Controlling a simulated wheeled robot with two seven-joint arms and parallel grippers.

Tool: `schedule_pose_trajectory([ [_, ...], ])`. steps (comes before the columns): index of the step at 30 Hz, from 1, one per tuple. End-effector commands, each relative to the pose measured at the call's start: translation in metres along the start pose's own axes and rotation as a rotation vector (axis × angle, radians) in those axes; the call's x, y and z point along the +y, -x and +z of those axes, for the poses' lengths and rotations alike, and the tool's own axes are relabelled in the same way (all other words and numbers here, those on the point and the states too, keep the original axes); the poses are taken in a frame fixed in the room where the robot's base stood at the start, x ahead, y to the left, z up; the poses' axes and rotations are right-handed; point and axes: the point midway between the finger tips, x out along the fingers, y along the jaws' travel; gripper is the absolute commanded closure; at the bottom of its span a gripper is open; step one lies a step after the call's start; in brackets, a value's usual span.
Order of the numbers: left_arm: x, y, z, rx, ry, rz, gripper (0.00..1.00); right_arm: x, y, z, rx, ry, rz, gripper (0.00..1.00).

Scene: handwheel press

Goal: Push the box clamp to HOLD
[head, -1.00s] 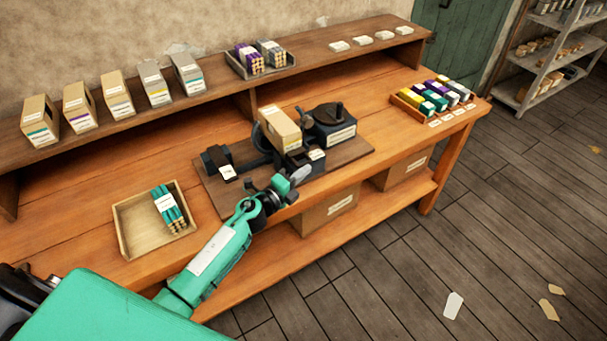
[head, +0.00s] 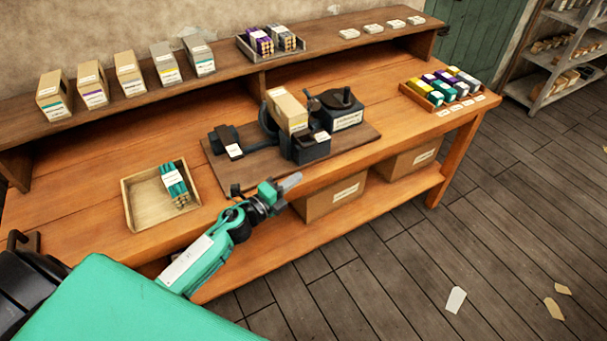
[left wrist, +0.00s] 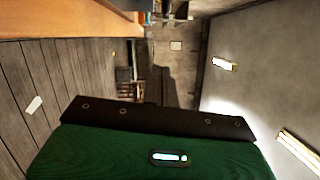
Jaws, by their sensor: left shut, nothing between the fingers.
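A dark press stands on a brown board (head: 262,172) on the bench. A tan carton (head: 288,110) sits upright in it, with a black ring part (head: 267,118) at its left. A black block with a white label (head: 311,149) stands at the carton's front right. Another black part (head: 222,139) with a label is at the board's left. I cannot read the labels or tell which part is the box clamp, or its setting. My left gripper (head: 291,182) is shut and empty, in front of the press and apart from it in the picture. My right gripper is not in view.
A wooden tray (head: 131,208) with green-wrapped sticks lies left of the press. A tray of coloured packs (head: 405,93) is at the bench's right. Several cartons line the shelf (head: 115,105). Brown boxes (head: 335,196) sit on the lower shelf. The bench between tray and board is clear.

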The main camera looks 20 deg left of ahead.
Motion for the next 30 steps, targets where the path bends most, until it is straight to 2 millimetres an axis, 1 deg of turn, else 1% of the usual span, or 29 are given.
schedule_pose_trajectory([
  [1,0.002,0.006,0.000,0.000,-0.001,0.001,1.00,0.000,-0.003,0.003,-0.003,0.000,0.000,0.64],
  [6,0.000,0.015,0.000,0.000,-0.002,0.000,1.00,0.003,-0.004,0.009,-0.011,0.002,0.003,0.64],
  [18,-0.001,0.016,0.000,0.000,-0.001,0.000,1.00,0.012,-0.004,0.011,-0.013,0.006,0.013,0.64],
  [24,-0.001,0.016,0.000,-0.005,0.005,0.000,1.00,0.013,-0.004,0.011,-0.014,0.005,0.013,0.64],
  [28,-0.004,0.021,0.002,-0.071,0.079,0.000,1.00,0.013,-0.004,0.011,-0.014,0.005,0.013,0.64],
  [30,-0.007,0.028,0.005,-0.147,0.165,0.006,1.00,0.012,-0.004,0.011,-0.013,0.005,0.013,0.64],
])
